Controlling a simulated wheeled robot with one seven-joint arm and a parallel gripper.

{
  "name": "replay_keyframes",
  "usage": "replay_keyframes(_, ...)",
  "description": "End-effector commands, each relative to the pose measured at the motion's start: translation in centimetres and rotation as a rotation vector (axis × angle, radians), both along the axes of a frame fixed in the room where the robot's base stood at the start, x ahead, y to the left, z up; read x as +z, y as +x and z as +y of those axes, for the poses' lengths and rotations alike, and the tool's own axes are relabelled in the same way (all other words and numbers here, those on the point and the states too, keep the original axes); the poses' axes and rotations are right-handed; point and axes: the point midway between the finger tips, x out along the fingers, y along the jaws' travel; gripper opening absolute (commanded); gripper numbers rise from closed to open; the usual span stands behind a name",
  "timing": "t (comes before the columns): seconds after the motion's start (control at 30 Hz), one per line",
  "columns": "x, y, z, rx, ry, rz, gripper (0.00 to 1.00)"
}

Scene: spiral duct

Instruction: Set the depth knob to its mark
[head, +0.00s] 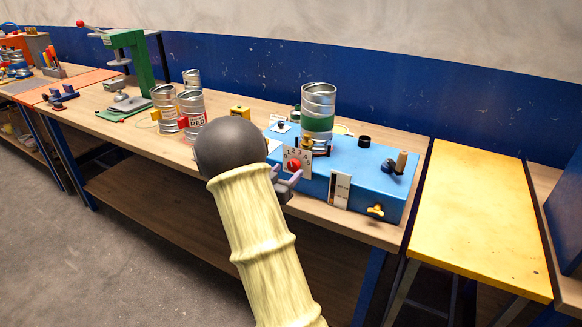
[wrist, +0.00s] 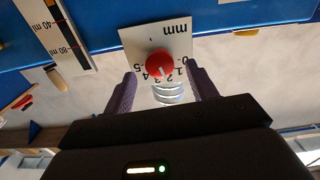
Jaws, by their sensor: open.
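The depth knob (head: 295,165) is a red round knob on a white numbered plate (head: 288,153) at the front of the blue machine (head: 365,180). In the wrist view the knob (wrist: 159,62) sits on the plate (wrist: 158,40), which appears upside down with "mm" and a scale from 0 to 5. A pale line on the knob seems to point near 2 or 3; I cannot tell exactly. My gripper (head: 286,175) is open in front of the knob. In the wrist view its purple fingers (wrist: 161,75) stand either side of the knob, apart from it.
A ribbed metal can with a green band (head: 318,105) stands on the machine. A white scale plate (head: 339,188) and yellow knob (head: 376,210) are to the right. Several cans (head: 191,108) and a green press (head: 135,60) stand left. A yellow table (head: 480,220) is right.

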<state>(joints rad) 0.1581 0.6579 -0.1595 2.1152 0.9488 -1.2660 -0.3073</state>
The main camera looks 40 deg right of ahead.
Motion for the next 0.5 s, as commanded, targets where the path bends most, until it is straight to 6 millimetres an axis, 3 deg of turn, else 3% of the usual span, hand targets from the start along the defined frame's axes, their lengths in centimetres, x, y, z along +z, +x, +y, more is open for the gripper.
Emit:
replay_keyframes(0.2, 0.0, 1.0, -2.6, -0.001, -0.001, 0.001, 0.57)
replay_keyframes(0.5, 0.0, 1.2, -2.9, 0.000, 0.000, 0.001, 0.57)
